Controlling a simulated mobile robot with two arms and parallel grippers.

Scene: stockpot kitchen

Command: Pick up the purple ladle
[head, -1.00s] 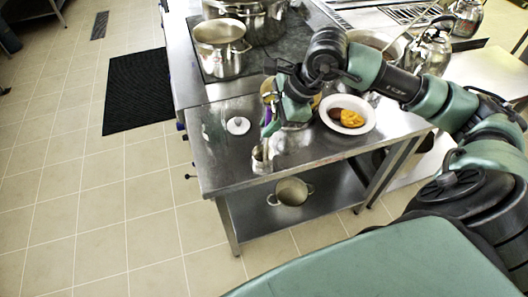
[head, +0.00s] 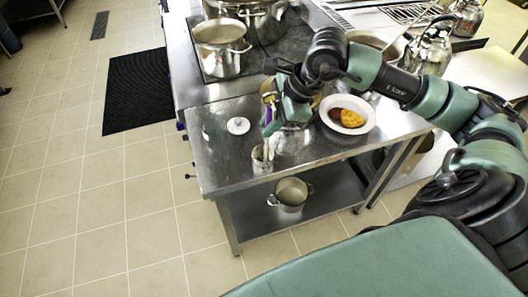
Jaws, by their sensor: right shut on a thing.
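The purple ladle (head: 268,116) shows only as a narrow purple strip beside my right gripper. My right gripper (head: 271,124) is over the near left part of the steel table and is shut on the purple ladle. The wrist hides most of the jaws, and the ladle's lower end cannot be made out. A small metal utensil holder (head: 262,163) stands on the table just below the gripper, with thin utensils rising from it. My left gripper is not in view.
A white plate (head: 369,126) with food stands right of the gripper. A small white lid (head: 238,125) lies to the left. Steel pots (head: 222,62) stand on the stove behind. A pot (head: 290,192) sits on the lower shelf. The table's front left corner is clear.

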